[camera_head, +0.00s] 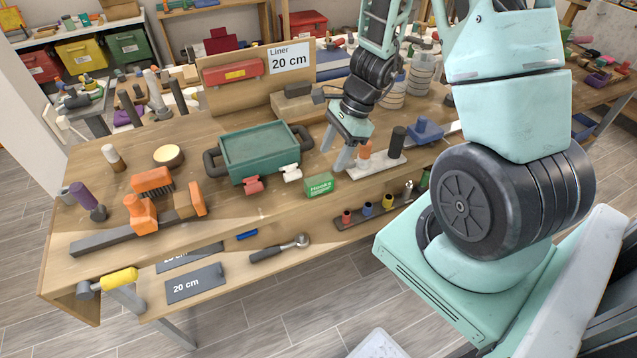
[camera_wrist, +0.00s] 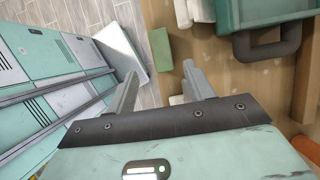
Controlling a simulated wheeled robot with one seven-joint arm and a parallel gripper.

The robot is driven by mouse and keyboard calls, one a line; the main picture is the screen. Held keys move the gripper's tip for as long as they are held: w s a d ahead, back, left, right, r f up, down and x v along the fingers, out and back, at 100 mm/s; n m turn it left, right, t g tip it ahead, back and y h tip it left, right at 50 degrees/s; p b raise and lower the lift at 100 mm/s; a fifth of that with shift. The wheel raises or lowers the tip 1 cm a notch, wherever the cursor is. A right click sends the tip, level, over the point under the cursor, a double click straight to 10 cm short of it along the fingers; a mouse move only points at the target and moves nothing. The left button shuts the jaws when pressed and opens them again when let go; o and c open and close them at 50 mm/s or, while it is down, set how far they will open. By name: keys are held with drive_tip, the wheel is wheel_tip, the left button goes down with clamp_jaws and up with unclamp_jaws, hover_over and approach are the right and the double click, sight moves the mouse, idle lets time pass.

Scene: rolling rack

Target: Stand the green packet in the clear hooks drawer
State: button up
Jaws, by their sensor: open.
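The green packet (camera_head: 319,184), labelled "Hooks", sits near the front edge of the workbench, right of a white-tipped fitting. It also shows in the wrist view (camera_wrist: 161,48) as a small green block beyond my fingertips. My gripper (camera_head: 350,163) is open and empty over the bench, to the right of and behind the packet, apart from it. Its two fingers also show in the wrist view (camera_wrist: 160,78). A pale, translucent tray-like thing (camera_head: 379,346) shows at the bottom edge, low by the floor. I cannot tell whether it is the clear hooks drawer.
A teal tray with dark handles (camera_head: 262,151) stands left of my gripper. A dark peg and a blue block (camera_head: 426,131) stand to the right. A rack of coloured sockets (camera_head: 367,210) and a ratchet (camera_head: 280,249) lie along the front.

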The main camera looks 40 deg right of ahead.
sight(320, 178)
drive_tip(key=x, duration=0.9)
drive_tip(key=shift+w+a, duration=0.15)
drive_tip(key=shift+w, duration=0.05)
clamp_jaws()
wheel_tip(320, 178, up, 10)
drive_tip(key=shift+r+p, duration=0.1)
drive_tip(key=shift+p, duration=0.6)
